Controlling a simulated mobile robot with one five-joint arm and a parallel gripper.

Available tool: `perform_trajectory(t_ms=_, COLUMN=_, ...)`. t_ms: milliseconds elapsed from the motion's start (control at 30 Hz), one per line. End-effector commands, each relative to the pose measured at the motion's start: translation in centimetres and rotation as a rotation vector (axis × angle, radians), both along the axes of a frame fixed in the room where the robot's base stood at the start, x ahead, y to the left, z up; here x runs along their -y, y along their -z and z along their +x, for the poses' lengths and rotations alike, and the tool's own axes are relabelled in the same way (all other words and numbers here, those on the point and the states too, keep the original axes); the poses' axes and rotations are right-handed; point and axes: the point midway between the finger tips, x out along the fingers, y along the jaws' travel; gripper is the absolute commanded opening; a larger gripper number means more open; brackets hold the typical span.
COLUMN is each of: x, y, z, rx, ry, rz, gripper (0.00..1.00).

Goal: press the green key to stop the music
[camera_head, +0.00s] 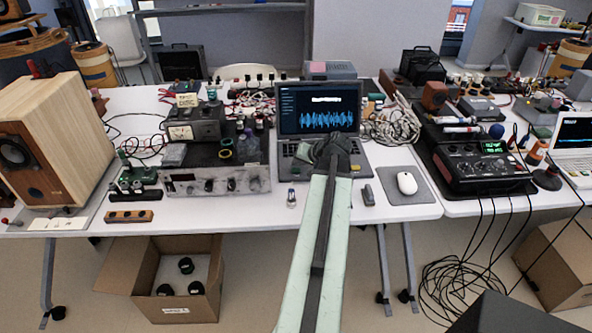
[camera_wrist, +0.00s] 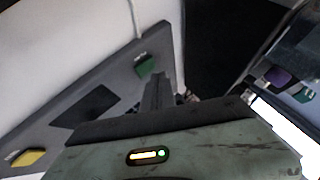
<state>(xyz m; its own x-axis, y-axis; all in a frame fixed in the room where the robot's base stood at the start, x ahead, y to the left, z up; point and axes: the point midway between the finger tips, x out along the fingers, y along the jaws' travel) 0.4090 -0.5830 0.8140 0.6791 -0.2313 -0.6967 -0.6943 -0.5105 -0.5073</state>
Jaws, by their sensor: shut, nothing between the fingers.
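The green key (camera_wrist: 146,66) shows in the wrist view at one end of a grey panel (camera_wrist: 112,76), with a dark rectangle beside it and a yellow key (camera_wrist: 29,158) at the other end. My gripper (camera_wrist: 158,88) is shut and empty. Its tip appears just right of and below the green key in that view; I cannot tell whether they touch. In the head view the laptop (camera_head: 290,165) stands open with a blue waveform on its screen (camera_head: 318,107). My dark wrist covers part of its keyboard and hides the green key and fingertips.
A white mouse (camera_head: 407,183) lies on a grey pad right of the laptop. An amplifier (camera_head: 215,182) and a wooden speaker (camera_head: 62,125) stand left. A black device (camera_head: 480,170) stands right. Cables lie behind the laptop. A purple key (camera_wrist: 277,75) shows right in the wrist view.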

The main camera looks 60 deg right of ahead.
Motion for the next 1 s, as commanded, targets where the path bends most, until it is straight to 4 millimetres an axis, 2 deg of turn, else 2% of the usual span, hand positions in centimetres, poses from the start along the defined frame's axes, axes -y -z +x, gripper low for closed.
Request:
perform_trajectory(t_ms=533, x=0.0, y=-5.9, z=0.0, rx=0.000, ry=0.000, rz=0.000, gripper=0.00)
perform_trajectory(t_ms=867, x=0.0, y=-6.0, z=0.0, rx=0.000, ry=0.000, rz=0.000, gripper=0.00)
perform_trajectory(t_ms=1000, x=0.0, y=-7.4, z=0.0, rx=0.000, ry=0.000, rz=0.000, gripper=0.00)
